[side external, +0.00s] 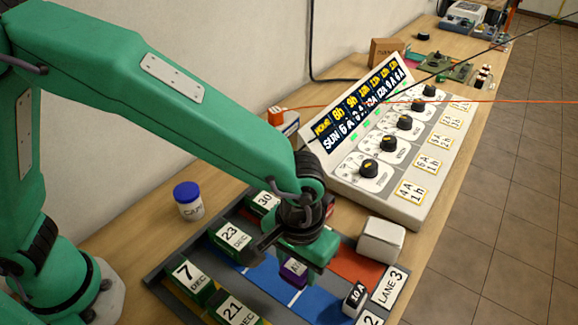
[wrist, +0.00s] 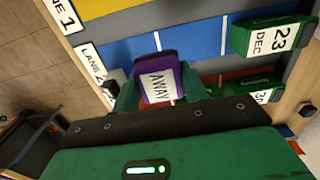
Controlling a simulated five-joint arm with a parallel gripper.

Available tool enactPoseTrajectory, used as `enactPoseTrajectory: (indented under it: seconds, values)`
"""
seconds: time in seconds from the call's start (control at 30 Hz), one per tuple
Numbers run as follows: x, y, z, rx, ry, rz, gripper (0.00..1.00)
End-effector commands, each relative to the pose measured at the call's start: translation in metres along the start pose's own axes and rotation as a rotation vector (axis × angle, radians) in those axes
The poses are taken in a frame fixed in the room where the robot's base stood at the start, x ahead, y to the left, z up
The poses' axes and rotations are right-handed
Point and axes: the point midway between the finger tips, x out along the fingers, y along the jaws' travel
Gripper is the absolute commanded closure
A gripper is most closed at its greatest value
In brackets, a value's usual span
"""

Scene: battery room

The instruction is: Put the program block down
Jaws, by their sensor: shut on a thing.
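The program block is a purple block with a white label reading AWAY (wrist: 158,82) in the wrist view. In the side view its purple side (side external: 292,271) shows below my gripper (side external: 294,258). My gripper is shut on it, with a green jaw on either side in the wrist view (wrist: 158,88). The block is over the blue lane (side external: 265,285) of the lane board. I cannot tell whether its underside touches the lane.
Green date blocks, such as 23 DEC (side external: 231,238) and 7 DEC (side external: 187,274), line the board's left end. A white box (side external: 381,240), a dial console (side external: 390,140) and a blue-lidded jar (side external: 188,200) are nearby.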

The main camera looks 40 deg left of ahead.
Motion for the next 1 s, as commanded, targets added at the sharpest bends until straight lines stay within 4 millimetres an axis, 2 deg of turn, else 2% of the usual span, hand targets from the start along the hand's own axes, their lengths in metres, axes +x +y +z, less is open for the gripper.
enactPoseTrajectory:
  seconds: [0.2, 0.57, 0.83, 1.0]
  values:
    - [0.025, -0.001, 0.0, 0.0, -0.002, -0.003, 0.81]
    - [0.037, -0.001, 0.0, 0.0, -0.002, -0.002, 0.81]
    - [0.066, -0.001, 0.0, 0.0, -0.003, -0.003, 0.81]
    - [0.072, -0.001, 0.0, 0.0, 0.0, -0.001, 0.81]
